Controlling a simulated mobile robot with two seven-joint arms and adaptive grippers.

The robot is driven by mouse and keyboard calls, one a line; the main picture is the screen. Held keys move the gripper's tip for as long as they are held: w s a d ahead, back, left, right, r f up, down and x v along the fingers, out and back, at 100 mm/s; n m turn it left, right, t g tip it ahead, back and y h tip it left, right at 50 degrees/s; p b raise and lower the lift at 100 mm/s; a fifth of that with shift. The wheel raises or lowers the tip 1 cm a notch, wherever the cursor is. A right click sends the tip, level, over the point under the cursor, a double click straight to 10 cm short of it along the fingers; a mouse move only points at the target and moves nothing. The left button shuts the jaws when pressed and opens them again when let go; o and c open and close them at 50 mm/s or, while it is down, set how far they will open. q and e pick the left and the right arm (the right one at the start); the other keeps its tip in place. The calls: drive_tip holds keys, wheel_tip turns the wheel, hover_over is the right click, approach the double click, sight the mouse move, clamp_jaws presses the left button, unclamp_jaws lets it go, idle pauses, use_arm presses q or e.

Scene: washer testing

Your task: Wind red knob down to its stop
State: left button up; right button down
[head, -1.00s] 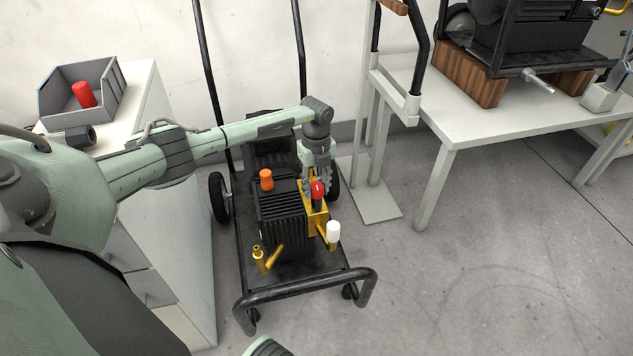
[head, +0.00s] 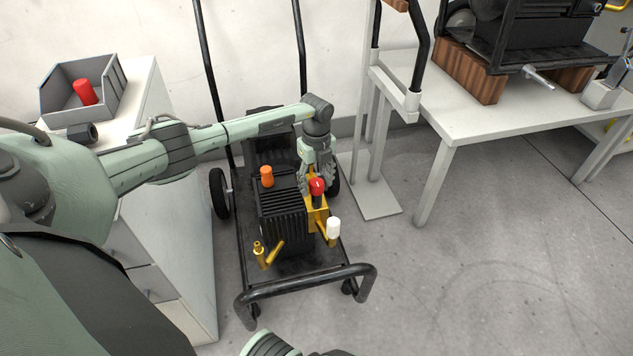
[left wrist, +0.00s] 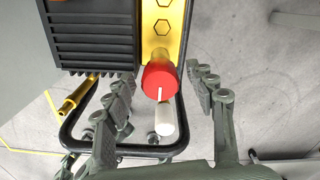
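The red knob (head: 317,187) sits on top of the yellow block (head: 315,217) at the right side of the black finned pump unit (head: 283,217) on a cart. In the left wrist view the red knob (left wrist: 160,77) shows a white line on its face. My left gripper (head: 317,180) is at the knob from behind and above. In the left wrist view its fingers (left wrist: 163,100) are spread, one on each side of the knob, with visible gaps. It holds nothing. My right gripper is not in view.
A white-capped handle (head: 333,228) stands close to the knob. An orange cap (head: 267,176) is on the pump unit, and a brass nozzle (head: 258,252) is at its front left. The cart's black handlebar (head: 305,285) is in front. A white bench (head: 470,125) stands at right.

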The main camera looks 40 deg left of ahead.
sight(316, 182)
use_arm(q)
wheel_tip(316, 182, up, 12)
idle(0.6)
drive_tip(key=shift+s, duration=0.1)
idle(0.4)
